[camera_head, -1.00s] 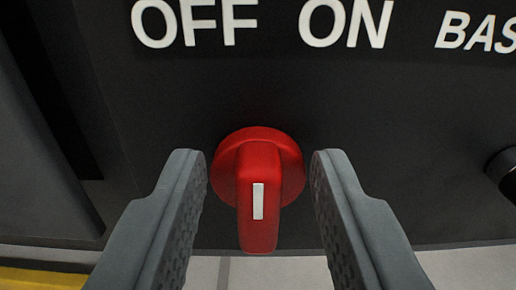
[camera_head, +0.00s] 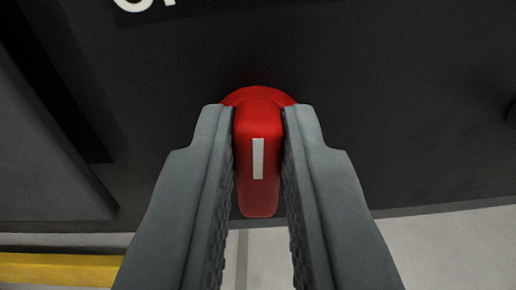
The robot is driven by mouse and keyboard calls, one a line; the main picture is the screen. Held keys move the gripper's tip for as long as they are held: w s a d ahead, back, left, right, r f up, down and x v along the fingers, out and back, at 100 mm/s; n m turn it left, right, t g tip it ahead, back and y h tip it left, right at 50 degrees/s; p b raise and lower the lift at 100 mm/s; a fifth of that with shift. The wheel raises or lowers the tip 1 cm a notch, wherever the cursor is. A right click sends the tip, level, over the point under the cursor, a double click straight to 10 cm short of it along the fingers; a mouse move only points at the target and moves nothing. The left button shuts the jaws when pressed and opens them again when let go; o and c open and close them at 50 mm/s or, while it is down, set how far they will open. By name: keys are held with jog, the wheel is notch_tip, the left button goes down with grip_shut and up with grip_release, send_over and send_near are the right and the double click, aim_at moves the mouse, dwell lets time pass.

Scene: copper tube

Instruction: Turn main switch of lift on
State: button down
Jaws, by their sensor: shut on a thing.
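The main switch (camera_head: 258,185) is a red rotary knob with a white mark on its grip. It sits on a black panel (camera_head: 400,120) in the middle of the camera_head view. The white mark stands about upright in the picture. My gripper (camera_head: 258,125) is shut on the knob's grip, with one grey finger on its left side and one on its right. The fingers hide parts of the knob's round base. Only a piece of the white lettering (camera_head: 135,5) shows at the top edge; the rest is out of view.
A grey surface (camera_head: 50,150) stands to the left of the panel, with a dark gap between. A yellow strip (camera_head: 60,268) runs at the lower left. Light floor (camera_head: 440,250) shows below the panel. A dark knob is partly visible at the right edge.

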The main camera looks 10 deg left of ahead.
jog(key=m, duration=0.5)
jog(key=shift+d+f, duration=0.1)
jog(key=shift+d, duration=0.2)
jog(key=m, duration=0.5)
jog(key=shift+d+f+m, duration=0.15)
jog(key=shift+f+m, duration=0.05)
jog(key=shift+m, duration=0.1)
jog(key=c, duration=1.4)
grip_release()
jog(key=shift+d, duration=0.1)
jog(key=shift+s, duration=0.1)
jog(key=s, duration=1.7)
jog(key=shift+s+d, duration=0.15)
jog(key=shift+d, duration=0.1)
